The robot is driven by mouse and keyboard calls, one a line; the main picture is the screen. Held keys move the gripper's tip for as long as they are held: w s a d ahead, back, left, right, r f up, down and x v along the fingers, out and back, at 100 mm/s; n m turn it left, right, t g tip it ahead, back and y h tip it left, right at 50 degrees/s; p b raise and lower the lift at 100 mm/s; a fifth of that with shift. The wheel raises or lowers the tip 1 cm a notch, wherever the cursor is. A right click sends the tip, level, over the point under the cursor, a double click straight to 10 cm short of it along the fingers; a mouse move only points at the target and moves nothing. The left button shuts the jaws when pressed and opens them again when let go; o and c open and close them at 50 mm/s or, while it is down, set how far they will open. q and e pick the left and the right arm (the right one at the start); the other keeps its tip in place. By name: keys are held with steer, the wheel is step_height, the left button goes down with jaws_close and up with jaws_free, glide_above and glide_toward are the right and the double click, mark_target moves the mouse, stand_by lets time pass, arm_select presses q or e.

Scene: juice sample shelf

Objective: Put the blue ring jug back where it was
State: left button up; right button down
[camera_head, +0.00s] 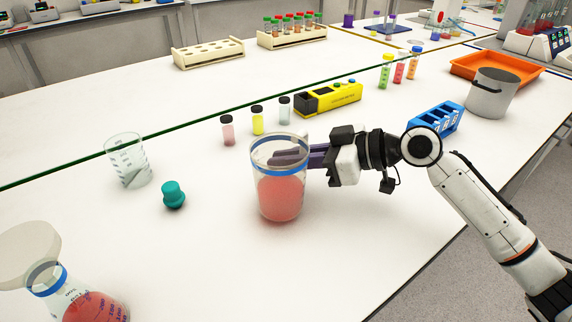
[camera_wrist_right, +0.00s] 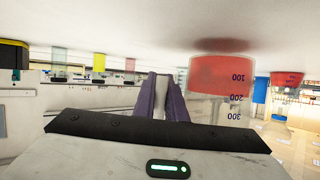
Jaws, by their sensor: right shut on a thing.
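The blue ring jug (camera_head: 281,200) is a clear vessel with red liquid and a blue band near its rim. It stands upright at the middle of the white table; whether its base touches the table is hard to tell. My right gripper (camera_head: 290,157) reaches in from the right at the jug's upper part, its purple fingers partly seen through the glass. In the right wrist view, which is upside down, the close-set fingers (camera_wrist_right: 166,98) are beside the jug (camera_wrist_right: 222,76). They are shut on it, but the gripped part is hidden. My left gripper is not in view.
A graduated clear beaker (camera_head: 128,165) and a teal stopper (camera_head: 173,195) stand left of the jug. A red-filled flask (camera_head: 95,306) is at the front left. Small vials (camera_head: 257,120) and a yellow holder (camera_head: 328,98) are behind. The table front of the jug is clear.

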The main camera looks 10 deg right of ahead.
steer(key=shift+f, duration=0.8)
steer(key=c, duration=1.8)
jaws_free()
steer(key=shift+r, duration=0.25)
steer(key=v, duration=0.3)
steer(key=b+v, duration=0.1)
steer(key=v, duration=0.6)
steer(key=shift+s+d+f, duration=0.15)
steer(key=shift+d+f, duration=0.05)
steer(key=shift+d, duration=0.1)
steer(key=shift+s+d+r, duration=0.35)
steer(key=shift+d+r, duration=0.05)
steer(key=shift+d, duration=0.05)
